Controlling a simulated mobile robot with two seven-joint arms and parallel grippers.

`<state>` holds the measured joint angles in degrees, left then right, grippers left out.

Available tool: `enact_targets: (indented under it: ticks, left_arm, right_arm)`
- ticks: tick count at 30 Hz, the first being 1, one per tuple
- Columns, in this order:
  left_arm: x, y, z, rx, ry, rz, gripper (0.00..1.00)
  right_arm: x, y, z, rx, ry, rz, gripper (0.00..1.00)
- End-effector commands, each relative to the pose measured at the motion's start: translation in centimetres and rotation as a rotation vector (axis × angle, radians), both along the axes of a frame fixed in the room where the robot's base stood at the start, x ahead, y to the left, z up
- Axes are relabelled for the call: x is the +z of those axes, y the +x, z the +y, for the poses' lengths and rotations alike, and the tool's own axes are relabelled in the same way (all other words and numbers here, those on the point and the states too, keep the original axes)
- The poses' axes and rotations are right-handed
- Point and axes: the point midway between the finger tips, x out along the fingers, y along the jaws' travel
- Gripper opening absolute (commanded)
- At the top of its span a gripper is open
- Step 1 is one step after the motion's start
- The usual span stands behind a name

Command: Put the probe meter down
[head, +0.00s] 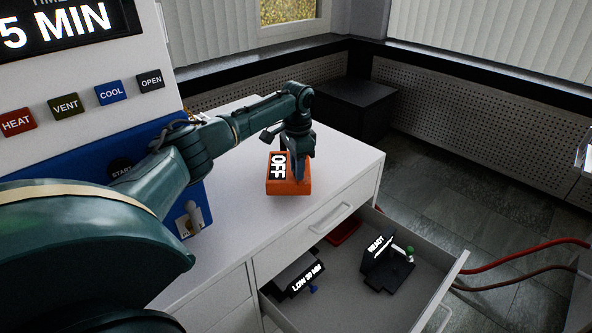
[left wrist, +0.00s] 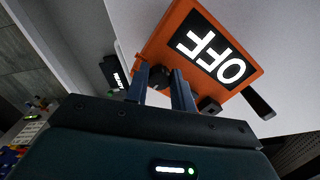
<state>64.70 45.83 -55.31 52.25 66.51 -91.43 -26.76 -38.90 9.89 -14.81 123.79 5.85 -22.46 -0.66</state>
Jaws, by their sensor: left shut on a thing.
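The probe meter, an orange box with a black display reading OFF (head: 290,187), is at the white cabinet top, near its front edge above the open drawer. It also shows in the left wrist view (left wrist: 160,47), close in front of the fingers. My left gripper (head: 298,174) reaches down to its right side. In the left wrist view its two fingers (left wrist: 161,88) are shut on a dark knob-like part of the meter. I cannot tell whether the meter's underside touches the top. My right gripper is not in view.
The white cabinet top (head: 343,165) is clear right of the meter. Below, an open drawer (head: 345,290) holds a black device reading READY (head: 386,265) and one reading LOW (head: 297,275). A panel with labelled buttons (head: 62,106) stands left. Red hoses (head: 520,255) run at right.

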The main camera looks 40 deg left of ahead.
Motion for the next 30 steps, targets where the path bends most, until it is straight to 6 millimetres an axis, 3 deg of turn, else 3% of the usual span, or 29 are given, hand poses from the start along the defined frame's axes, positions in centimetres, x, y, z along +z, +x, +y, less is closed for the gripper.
enact_targets:
  ticks: [4, 15, 16, 24, 30]
  left_arm:
    - [-1.3, 0.1, 0.0, 0.0, -0.001, -0.003, 0.0]
    - [-1.6, 0.1, 0.0, 0.0, -0.001, -0.004, 0.0]
    - [-1.7, 0.0, 0.0, 0.0, -0.001, -0.002, 0.26]
    - [-1.6, 0.0, 0.0, 0.0, 0.0, -0.002, 0.46]
    - [-1.6, 0.0, 0.0, 0.0, 0.0, -0.002, 0.46]
  right_arm:
    - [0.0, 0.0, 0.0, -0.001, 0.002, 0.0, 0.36]
    - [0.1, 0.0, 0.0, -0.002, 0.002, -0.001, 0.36]
    - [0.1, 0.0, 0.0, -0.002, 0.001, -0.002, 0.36]
    - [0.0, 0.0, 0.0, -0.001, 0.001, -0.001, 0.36]
    - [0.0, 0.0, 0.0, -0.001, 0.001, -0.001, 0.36]
